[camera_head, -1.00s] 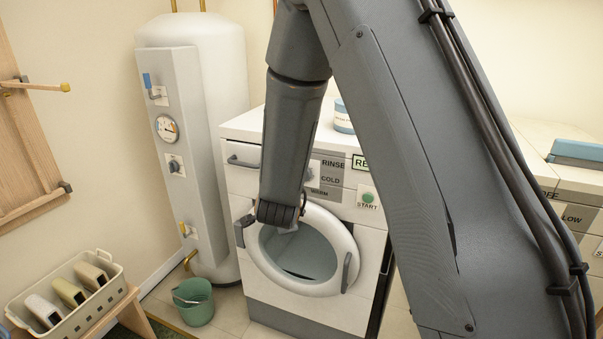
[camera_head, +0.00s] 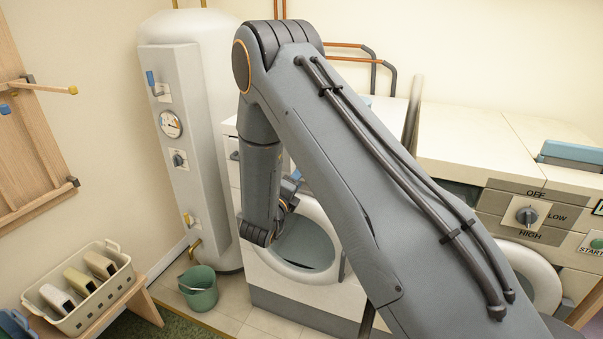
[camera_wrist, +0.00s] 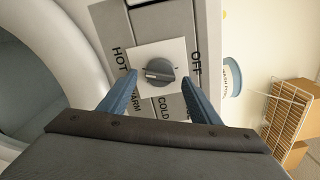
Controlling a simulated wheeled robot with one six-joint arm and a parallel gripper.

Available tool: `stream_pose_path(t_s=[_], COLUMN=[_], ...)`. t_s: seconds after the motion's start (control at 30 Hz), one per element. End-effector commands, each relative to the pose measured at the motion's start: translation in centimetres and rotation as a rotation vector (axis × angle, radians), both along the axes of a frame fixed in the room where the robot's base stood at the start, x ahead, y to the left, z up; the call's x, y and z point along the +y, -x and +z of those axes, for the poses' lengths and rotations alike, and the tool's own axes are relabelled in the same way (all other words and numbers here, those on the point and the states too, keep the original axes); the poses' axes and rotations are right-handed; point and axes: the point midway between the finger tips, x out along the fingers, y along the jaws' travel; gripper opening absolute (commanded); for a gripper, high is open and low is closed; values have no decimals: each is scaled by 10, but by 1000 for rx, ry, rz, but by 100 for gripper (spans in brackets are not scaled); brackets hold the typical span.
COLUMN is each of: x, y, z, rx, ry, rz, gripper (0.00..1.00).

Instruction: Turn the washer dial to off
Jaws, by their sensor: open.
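The washer (camera_head: 268,285) is the white front-loader with a round door, partly behind my arm in the head view. Its grey dial (camera_wrist: 160,72) sits on a white square plate in the wrist view. HOT, WARM, COLD and OFF labels surround it, with OFF on the right in this tilted view. A pale pointer mark shows on the dial's left part, but which label it points to is unclear. My gripper (camera_wrist: 164,88) is open, with one blue finger on each side of the dial; contact is not evident. In the head view my arm hides the dial.
A second machine (camera_head: 510,175) with OFF, LOW and HIGH labels stands on the right. A white water tank (camera_head: 190,110) stands left of the washer.

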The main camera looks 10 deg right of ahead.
Motion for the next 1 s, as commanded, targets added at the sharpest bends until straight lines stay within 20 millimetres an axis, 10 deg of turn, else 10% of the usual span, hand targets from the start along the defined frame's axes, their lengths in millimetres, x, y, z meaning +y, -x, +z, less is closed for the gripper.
stream_pose_path(t_s=[0.47,0.7,1.0], x=[-10,-10,-10], y=[-14,-14,-14], z=[0,0,-1], rx=[2,2,21], ry=[1,1,27], rz=[1,1,1], gripper=[57,18,18])
